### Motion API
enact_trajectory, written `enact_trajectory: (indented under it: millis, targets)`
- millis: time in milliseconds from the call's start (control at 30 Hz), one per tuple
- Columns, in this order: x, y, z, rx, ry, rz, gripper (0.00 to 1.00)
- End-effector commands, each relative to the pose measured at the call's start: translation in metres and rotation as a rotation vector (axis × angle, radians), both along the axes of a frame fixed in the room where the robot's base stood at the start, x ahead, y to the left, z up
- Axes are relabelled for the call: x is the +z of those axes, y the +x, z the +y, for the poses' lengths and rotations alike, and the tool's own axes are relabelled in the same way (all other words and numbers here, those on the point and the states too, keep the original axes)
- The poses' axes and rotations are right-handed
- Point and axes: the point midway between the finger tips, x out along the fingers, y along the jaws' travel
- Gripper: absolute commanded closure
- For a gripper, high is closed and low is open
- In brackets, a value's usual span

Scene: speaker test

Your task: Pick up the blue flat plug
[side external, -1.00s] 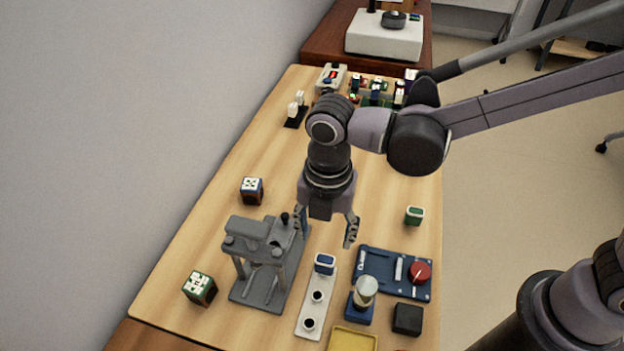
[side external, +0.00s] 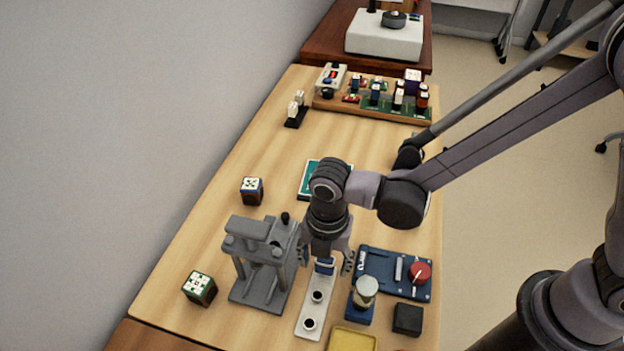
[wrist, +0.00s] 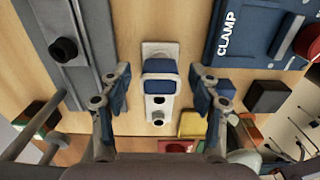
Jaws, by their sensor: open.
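The blue flat plug (wrist: 160,80) has a white band and a blue face. It sits at one end of a white strip (wrist: 158,107) with dark round holes. In the side view the plug (side external: 325,265) is partly hidden behind my gripper (side external: 327,262). My gripper is open, with one finger on each side of the plug. In the wrist view the fingers of my gripper (wrist: 161,88) stand wide apart, with clear gaps between them and the plug. They do not touch it.
A grey press stand (side external: 262,262) is close on the left. The blue clamp board (side external: 408,284) with a red knob is close on the right. A blue-based jar (side external: 362,299), a black block (side external: 407,319) and a yellow tray (side external: 352,340) stand nearer the front.

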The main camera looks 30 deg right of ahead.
Motion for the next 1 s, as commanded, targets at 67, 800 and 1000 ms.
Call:
enact_trajectory:
  millis: [67, 800, 1000]
  targets:
    - [-0.001, 0.0, 0.0, 0.0, 0.0, 0.0, 0.38]
    - [0.001, 0.0, 0.0, 0.0, 0.0, 0.0, 0.87]
    - [0.014, 0.0, 0.0, 0.0, -0.001, 0.001, 0.87]
